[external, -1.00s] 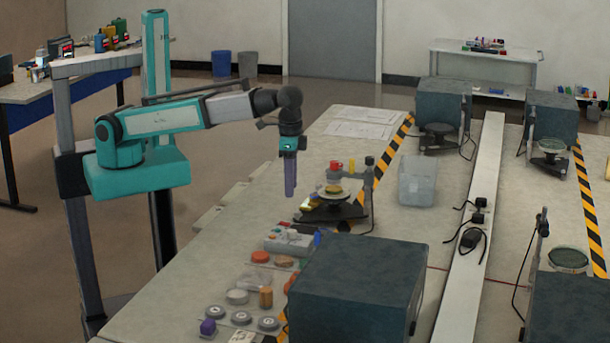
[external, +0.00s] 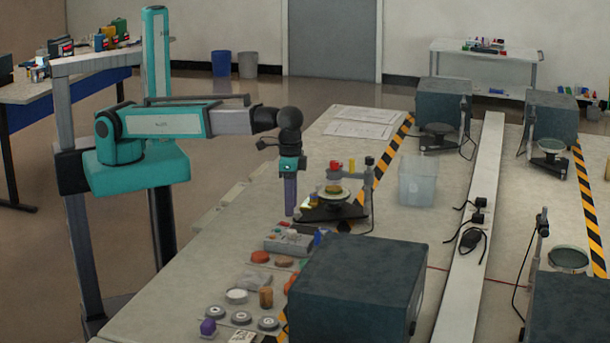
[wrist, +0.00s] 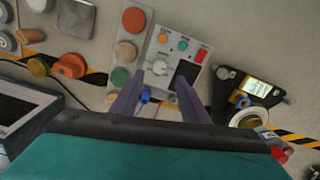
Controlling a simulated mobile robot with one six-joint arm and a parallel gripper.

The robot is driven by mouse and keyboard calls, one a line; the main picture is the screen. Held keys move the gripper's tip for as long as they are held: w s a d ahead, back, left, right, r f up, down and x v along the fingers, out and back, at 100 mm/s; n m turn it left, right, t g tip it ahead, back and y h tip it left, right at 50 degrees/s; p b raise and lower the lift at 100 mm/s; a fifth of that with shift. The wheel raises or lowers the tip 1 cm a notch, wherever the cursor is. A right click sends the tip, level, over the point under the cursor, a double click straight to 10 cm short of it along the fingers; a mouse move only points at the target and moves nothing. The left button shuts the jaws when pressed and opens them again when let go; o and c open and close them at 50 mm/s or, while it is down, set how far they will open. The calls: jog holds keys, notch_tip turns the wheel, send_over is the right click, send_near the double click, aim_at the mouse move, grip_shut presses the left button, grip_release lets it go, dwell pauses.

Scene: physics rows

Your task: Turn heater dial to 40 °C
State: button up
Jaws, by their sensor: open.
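The heater control box (external: 290,241) is a pale grey unit on the bench, below my gripper in the external view. In the wrist view the box (wrist: 190,41) carries a white dial (wrist: 160,68), orange, teal and red buttons and a dark panel. The dial's scale marks are too small to read. My gripper (external: 290,213) points down just above the box. In the wrist view my gripper (wrist: 160,80) is open and empty, its two purple fingers on either side just below the dial. I cannot tell the height left between fingertips and dial.
A stand with a round dish (external: 334,194) is close to the right of my gripper. A dark box (external: 355,280) stands in front. Small discs and pots (external: 237,296) lie at the front left. A clear bin (external: 417,180) stands farther right.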

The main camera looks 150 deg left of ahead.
aim_at(292, 231)
jog(key=shift+f+p, duration=0.9)
jog(key=shift+f, duration=3.05)
grip_shut()
jog(key=shift+m, duration=0.4)
jog(key=m, duration=0.3)
jog(key=shift+b, duration=0.3)
jog(key=m, duration=0.5)
jog(key=shift+a, duration=0.1)
